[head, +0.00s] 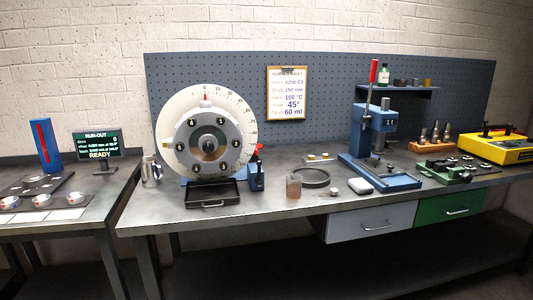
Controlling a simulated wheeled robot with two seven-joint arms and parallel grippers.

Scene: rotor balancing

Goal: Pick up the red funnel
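A small red shape (258,149) shows just right of the large dial and rotor, above a dark container (257,178). It may be the red funnel, but it is too small to tell its form. I cannot tell whether it rests on the container or stands behind it. Neither of my grippers is in the head view.
The rotor with its dial (208,137) stands on the grey bench (270,208), a black tray (212,194) before it. A metal jug (151,172) is to its left. A small jar (294,186), a round dish (314,178) and a blue press (378,145) stand to the right.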

